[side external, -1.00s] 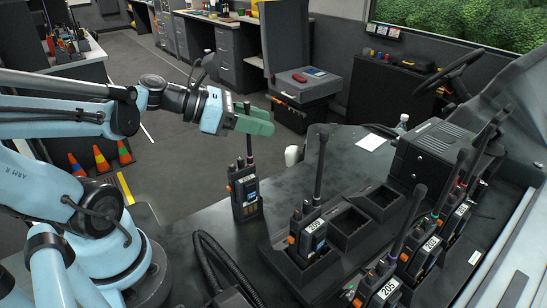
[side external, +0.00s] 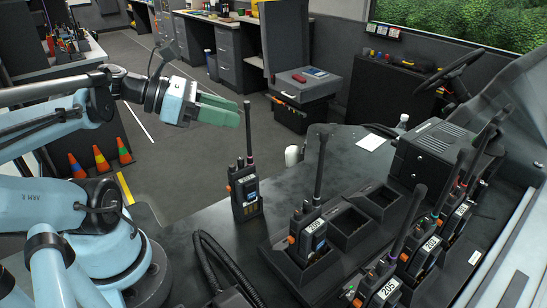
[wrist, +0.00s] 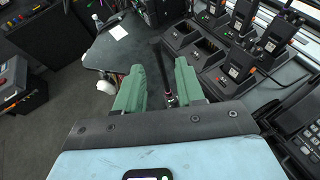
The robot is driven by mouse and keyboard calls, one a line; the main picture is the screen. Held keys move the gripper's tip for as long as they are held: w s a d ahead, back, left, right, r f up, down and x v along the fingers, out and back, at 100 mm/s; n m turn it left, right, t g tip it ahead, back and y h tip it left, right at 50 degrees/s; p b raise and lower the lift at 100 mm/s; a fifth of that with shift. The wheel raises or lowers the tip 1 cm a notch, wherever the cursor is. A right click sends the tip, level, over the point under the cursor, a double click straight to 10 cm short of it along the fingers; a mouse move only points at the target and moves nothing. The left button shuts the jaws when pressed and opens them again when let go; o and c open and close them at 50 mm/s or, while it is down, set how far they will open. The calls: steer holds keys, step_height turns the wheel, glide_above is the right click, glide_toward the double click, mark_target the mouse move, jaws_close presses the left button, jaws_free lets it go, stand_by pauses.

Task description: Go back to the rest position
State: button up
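My gripper (side external: 236,112) is raised, left of the antenna top of a lone black radio (side external: 246,192) in the side view. The radio stands upright on the dark table, outside the charger slots, with an orange knob and a white label. My green fingers are apart and nothing is held between them. In the wrist view the gripper (wrist: 160,65) also shows its fingers spread, with a radio antenna (wrist: 169,88) seen in the gap; the radio's body is mostly hidden below.
Radio 209 (side external: 312,225) stands in the charger bank (side external: 357,232), beside empty slots. More radios, including radio 205 (side external: 379,290), stand at the right. A black coiled cable (side external: 222,262) lies in front. Open floor (side external: 190,150) lies around my gripper; cones (side external: 101,158) stand at the left.

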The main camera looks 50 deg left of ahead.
steer(key=shift+x, duration=3.4)
step_height(320, 180, up, 8)
steer(key=w+d, duration=1.5)
steer(key=w, duration=0.1)
steer(key=shift+r, duration=0.35)
steer(key=shift+s, duration=0.1)
